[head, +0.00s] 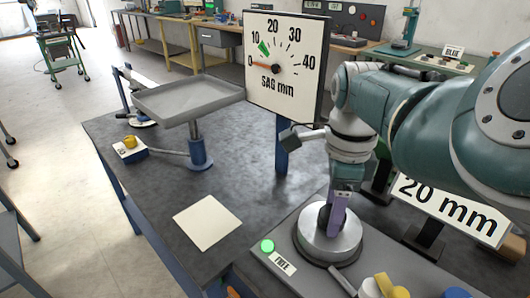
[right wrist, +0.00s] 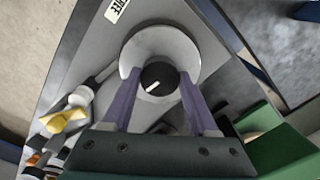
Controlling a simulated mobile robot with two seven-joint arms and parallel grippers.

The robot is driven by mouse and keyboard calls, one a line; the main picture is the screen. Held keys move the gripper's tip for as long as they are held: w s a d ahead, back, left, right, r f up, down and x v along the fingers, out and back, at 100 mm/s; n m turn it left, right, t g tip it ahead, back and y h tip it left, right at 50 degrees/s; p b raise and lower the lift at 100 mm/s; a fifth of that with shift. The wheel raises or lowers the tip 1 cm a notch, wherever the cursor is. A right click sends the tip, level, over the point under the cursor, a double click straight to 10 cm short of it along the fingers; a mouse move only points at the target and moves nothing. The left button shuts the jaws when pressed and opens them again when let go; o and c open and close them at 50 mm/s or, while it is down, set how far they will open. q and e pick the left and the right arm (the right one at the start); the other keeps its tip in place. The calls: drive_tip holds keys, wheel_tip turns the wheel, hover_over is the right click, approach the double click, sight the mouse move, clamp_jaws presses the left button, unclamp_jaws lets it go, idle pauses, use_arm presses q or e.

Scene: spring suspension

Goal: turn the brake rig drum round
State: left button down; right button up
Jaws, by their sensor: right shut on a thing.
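The brake rig drum (head: 331,246) is a round light-grey metal piece on a grey base at the front right of the bench. In the right wrist view the drum (right wrist: 185,45) has a dark central hub (right wrist: 158,77) with a white line mark, tilted to the lower left. My right gripper (head: 333,219) comes down from above. Its purple fingers (right wrist: 159,84) stand on either side of the hub, shut on the drum's hub. The exact contact is partly hidden. My left gripper is not in view.
A lit green lamp (head: 267,246) and a FREE label (head: 282,263) sit beside the drum. A SAG mm dial (head: 285,82) reads near 0. A grey tray (head: 187,99) on a post, a pale square (head: 207,222) and a 20 mm sign (head: 452,208) are nearby.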

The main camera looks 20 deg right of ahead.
idle(0.4)
drive_tip(key=o, duration=1.4)
drive_tip(key=shift+c, duration=0.2)
drive_tip(key=shift+r, duration=0.1)
drive_tip(key=shift+r, duration=0.35)
wheel_tip(320, 180, up, 9)
drive_tip(key=p, duration=0.2)
